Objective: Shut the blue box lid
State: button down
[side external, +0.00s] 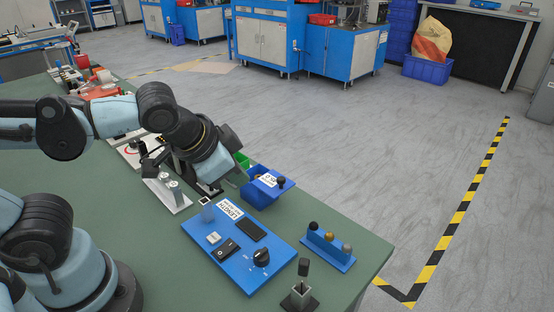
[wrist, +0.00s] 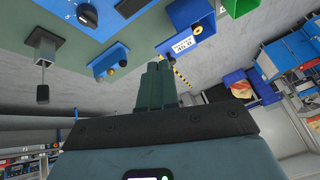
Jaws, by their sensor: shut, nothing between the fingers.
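The blue box (side external: 258,199) stands near the far edge of the green table, just right of my gripper in the side view. Its blue lid (side external: 287,184) bears a white label and a dark round knob, and juts out to the right. The lid looks not flat on the box, but its exact angle is hard to tell. In the wrist view the box (wrist: 178,14) shows a dark inside, with the labelled lid (wrist: 205,32) beside it. My gripper (wrist: 157,68) is shut and empty, with its fingers together and apart from the lid in that view. The side view hides its fingertips.
A green bin (side external: 242,160) stands behind the blue box. A blue control panel (side external: 240,246) with a knob and switches lies in front. A blue rack with several balls (side external: 329,252) and a small post on a base (side external: 300,293) stand to the right.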

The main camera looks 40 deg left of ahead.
aim_at(266, 179)
jog(key=d+r+m, duration=0.2)
jog(key=d+m, duration=0.2)
jog(key=d, duration=0.1)
jog(key=w+a+f, duration=0.3)
jog(key=w+f, duration=0.5)
jog(key=shift+a+t, duration=0.15)
jog(key=shift+t, duration=0.15)
dwell(0.5)
jog(key=shift+y, duration=0.3)
jog(key=shift+a, duration=2.85)
jog(key=shift+n, duration=0.3)
